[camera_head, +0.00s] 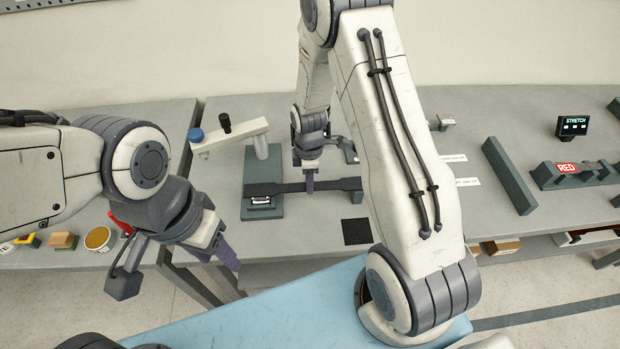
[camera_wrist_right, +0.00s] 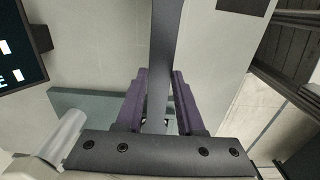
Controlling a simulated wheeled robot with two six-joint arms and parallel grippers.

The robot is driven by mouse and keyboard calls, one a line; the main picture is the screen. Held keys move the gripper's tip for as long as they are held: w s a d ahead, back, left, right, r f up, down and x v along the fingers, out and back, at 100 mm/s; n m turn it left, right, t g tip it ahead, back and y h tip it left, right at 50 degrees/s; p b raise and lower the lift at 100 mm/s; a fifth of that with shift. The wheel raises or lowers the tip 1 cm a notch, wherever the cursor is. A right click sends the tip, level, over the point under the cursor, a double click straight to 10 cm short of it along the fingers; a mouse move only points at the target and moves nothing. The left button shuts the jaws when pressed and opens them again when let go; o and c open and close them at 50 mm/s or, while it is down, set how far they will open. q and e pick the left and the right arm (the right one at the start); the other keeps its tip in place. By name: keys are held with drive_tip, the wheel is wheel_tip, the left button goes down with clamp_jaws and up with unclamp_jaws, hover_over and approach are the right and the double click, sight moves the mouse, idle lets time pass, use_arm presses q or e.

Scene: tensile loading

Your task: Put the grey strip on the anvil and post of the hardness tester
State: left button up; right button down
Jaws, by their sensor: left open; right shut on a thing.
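The dark grey strip (camera_head: 279,188), with wide ends and a narrow middle, lies across my right gripper (camera_head: 309,188), which is shut on its middle. In the right wrist view, the strip (camera_wrist_right: 165,45) runs between the purple fingers (camera_wrist_right: 158,100). The hardness tester (camera_head: 262,150) has a grey-green base, a column and a pale arm with a blue knob. The strip's left end is over the anvil area (camera_head: 261,201) on the base; whether they touch, I cannot tell. The post is not clearly visible. My left gripper (camera_head: 231,258) is open and empty, in front of the table.
A black square (camera_head: 356,231) lies on the table in front of the strip's right end. A long grey-green block (camera_head: 509,175), a red-labelled fixture (camera_head: 575,173) and a STRETCH display (camera_head: 573,126) stand at right. A yellow-filled round container (camera_head: 98,238) is at left.

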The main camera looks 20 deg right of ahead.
drive_tip(key=c, duration=0.5)
unclamp_jaws()
drive_tip(key=shift+f, duration=0.1)
drive_tip(key=shift+r, duration=0.2)
drive_tip(key=shift+w+r, duration=0.1)
drive_tip(key=shift+r, duration=0.15)
wheel_tip(320, 180, up, 11)
drive_tip(key=b, duration=0.3)
drive_tip(key=s+a+r+m, duration=0.3)
drive_tip(key=s+a+r, duration=0.3)
drive_tip(key=s+a, duration=0.45)
drive_tip(key=s+a+m, duration=0.1)
drive_tip(key=s, duration=0.3)
drive_tip(key=s+a+r+m, duration=0.1)
drive_tip(key=s+m, duration=0.1)
drive_tip(key=s, duration=0.3)
drive_tip(key=s+a+r+m+y, duration=0.1)
drive_tip(key=s, duration=0.3)
drive_tip(key=shift+s+a+r+m, duration=0.2)
drive_tip(key=shift+r+m, duration=0.05)
drive_tip(key=shift+m, duration=0.05)
